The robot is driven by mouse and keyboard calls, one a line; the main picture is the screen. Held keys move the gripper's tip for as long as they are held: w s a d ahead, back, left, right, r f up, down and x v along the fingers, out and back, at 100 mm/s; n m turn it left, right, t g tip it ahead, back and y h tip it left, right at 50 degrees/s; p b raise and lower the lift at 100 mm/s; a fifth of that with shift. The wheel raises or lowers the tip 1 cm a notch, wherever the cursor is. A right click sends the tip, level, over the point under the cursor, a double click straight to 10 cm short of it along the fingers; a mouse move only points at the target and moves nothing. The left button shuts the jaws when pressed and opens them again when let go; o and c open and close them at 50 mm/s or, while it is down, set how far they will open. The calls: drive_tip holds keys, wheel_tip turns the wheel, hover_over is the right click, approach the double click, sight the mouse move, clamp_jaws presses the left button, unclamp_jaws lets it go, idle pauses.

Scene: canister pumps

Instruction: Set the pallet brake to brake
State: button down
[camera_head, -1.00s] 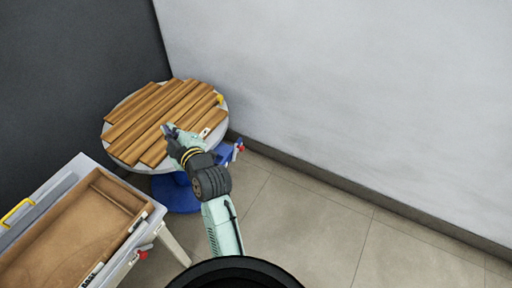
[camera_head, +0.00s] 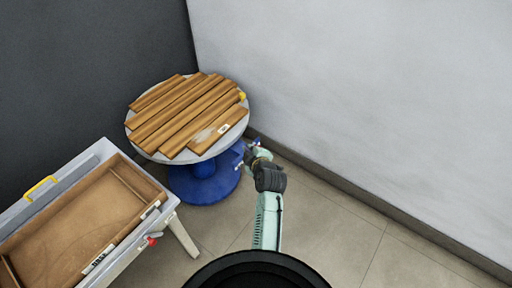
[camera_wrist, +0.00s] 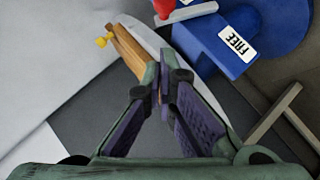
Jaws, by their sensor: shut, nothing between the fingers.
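The round pallet (camera_head: 146,146) has a light grey rim and carries wooden slats on a blue pedestal (camera_head: 203,186). The brake housing is a blue block (camera_wrist: 214,38) with a white FREE label (camera_wrist: 237,43) in the wrist view. A grey lever (camera_wrist: 188,13) with a red knob (camera_wrist: 164,8) sits by its upper left, partly cut off by the frame. My gripper (camera_wrist: 160,76) is shut and empty, its fingertips below the knob in that view and apart from it. In the head view my gripper (camera_head: 253,151) is beside the pallet's right side, covering part of the brake.
A white-framed table with a brown tray (camera_head: 85,222), yellow handle (camera_head: 40,187) and red-tipped lever (camera_head: 152,240) stands at the lower left. A light wall (camera_head: 360,90) rises close behind the pallet's right side. Bare tiled floor (camera_head: 330,235) lies at the right.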

drive_tip(key=shift+w+d+f, duration=1)
drive_tip(key=shift+w+f, duration=0.05)
drive_tip(key=shift+f, duration=0.2)
drive_tip(key=shift+w+d+m+g+b, duration=0.3)
drive_tip(key=shift+w+d+g+b, duration=0.25)
drive_tip(key=shift+w, duration=0.35)
drive_tip(key=shift+s+a, duration=0.1)
drive_tip(key=shift+s, duration=0.05)
